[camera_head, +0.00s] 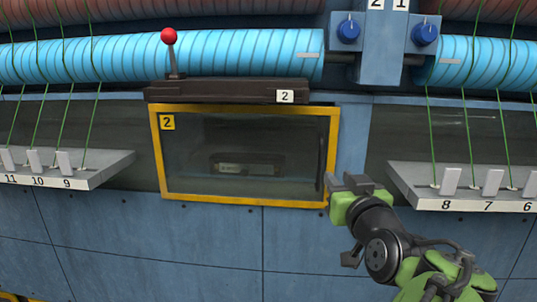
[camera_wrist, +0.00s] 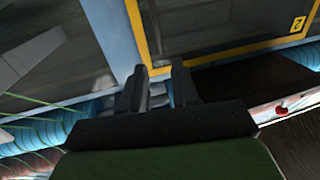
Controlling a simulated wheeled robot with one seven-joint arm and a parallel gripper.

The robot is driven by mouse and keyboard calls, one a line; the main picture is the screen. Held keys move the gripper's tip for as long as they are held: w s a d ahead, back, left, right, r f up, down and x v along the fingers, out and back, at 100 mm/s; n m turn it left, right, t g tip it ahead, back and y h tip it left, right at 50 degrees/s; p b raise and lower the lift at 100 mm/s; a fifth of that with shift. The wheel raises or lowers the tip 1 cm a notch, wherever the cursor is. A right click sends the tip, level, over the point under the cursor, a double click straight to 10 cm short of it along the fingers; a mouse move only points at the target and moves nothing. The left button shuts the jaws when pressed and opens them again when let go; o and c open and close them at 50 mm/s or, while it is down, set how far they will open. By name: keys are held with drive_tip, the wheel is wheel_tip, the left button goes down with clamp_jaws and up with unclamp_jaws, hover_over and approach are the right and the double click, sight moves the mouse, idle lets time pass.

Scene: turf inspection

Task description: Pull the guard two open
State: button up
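Guard two (camera_head: 333,130) is a clear panel in a yellow frame, marked 2, and it looks closed against the blue wall. A dark upright bar like a handle (camera_head: 319,165) runs along its right side. My gripper (camera_head: 350,182) is at the guard's lower right corner, just right of the frame. In the wrist view the picture is turned over; the yellow frame (camera_wrist: 138,32) shows just beyond the fingertips. My gripper's two dark fingers (camera_wrist: 157,80) are apart with a gap between them. I see nothing held. Whether a finger touches the frame cannot be told.
A dark box (camera_head: 225,90) marked 2, with a red-knobbed lever (camera_head: 170,50), sits above the guard. A grey shelf with numbered blocks juts out at left (camera_head: 105,165), another at right (camera_head: 410,180) close to my arm. Blue ducts and green cords run above.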

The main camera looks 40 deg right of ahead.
sight(321, 156)
drive_tip(key=p+x, duration=0.3)
drive_tip(key=x, duration=1.2)
drive_tip(key=shift+d, duration=0.25)
drive_tip(key=shift+a, duration=0.1)
clamp_jaws()
